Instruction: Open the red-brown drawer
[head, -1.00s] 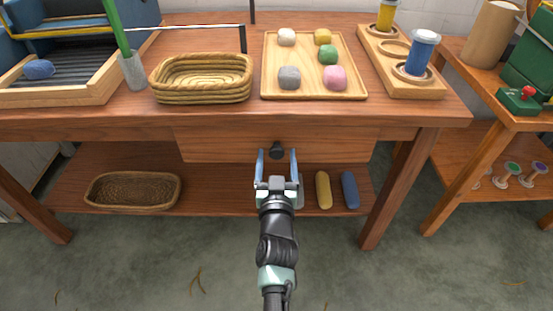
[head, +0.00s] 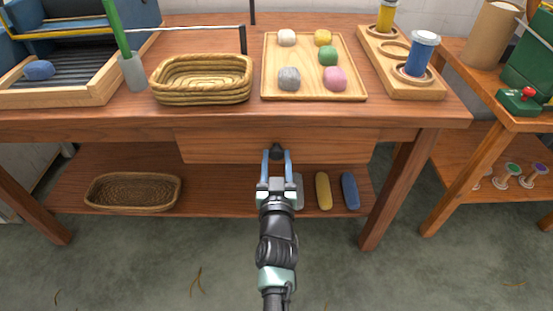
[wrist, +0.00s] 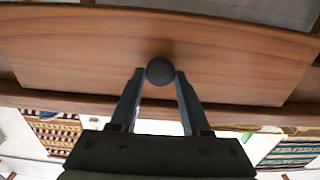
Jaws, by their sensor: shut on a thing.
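The red-brown drawer (head: 215,147) sits under the table top, and its front looks flush with the table frame. Its dark round knob (head: 277,149) is at the middle of the front. My gripper (head: 277,154) is at the drawer front with its two blue fingers closed on the knob from either side. In the wrist view the knob (wrist: 159,71) shows between the fingertips (wrist: 159,74), with the drawer front (wrist: 230,55) behind it.
On the table (head: 150,122) stand a wicker basket (head: 202,95), a wooden tray (head: 315,92) with several wool balls, and a holder (head: 425,88) with spools. The shelf below holds a flat basket (head: 132,205), a yellow skein (head: 323,190) and a blue one (head: 350,190). Floor in front is clear.

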